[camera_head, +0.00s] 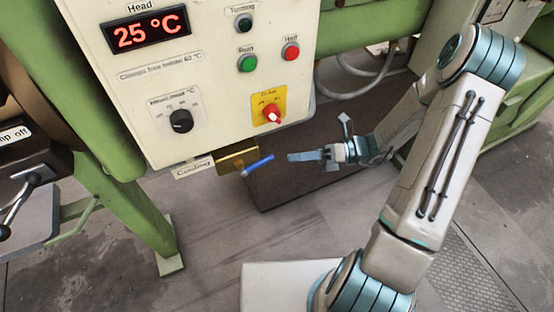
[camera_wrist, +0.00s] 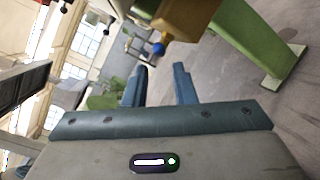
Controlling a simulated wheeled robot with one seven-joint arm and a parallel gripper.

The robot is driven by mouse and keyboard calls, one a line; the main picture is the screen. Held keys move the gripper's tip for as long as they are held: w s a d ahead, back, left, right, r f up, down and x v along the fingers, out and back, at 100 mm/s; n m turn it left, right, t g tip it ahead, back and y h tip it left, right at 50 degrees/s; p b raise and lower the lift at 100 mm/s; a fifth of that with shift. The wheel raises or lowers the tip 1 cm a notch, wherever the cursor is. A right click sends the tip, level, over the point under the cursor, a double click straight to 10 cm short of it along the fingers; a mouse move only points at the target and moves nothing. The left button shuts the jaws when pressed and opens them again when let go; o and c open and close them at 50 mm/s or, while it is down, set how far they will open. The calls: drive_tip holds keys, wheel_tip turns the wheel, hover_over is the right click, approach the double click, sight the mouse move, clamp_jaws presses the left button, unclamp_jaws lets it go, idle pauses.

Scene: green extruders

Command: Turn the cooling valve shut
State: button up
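The cooling valve has a blue lever handle (camera_head: 258,165) on a brass-coloured body (camera_head: 228,160), low on the control panel beside a label that seems to read "Cooling". The lever slants up to the right. In the wrist view the blue handle (camera_wrist: 158,48) shows nearly end-on beneath the brass body (camera_wrist: 190,17), beyond the gap between my fingers. My gripper (camera_head: 298,156) is to the right of the lever, pointing left at it, with a small gap between. In the wrist view my gripper (camera_wrist: 161,70) is open, with nothing between the fingers.
The control panel (camera_head: 140,75) has a display reading 25 °C, a black knob (camera_head: 181,121), a red switch (camera_head: 272,114) on a yellow plate, and buttons above. A green machine leg (camera_head: 150,215) stands at the lower left.

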drive_tip(key=shift+w+d+r, duration=0.1)
drive_tip(key=shift+w+d, duration=0.05)
drive_tip(key=shift+d, duration=2)
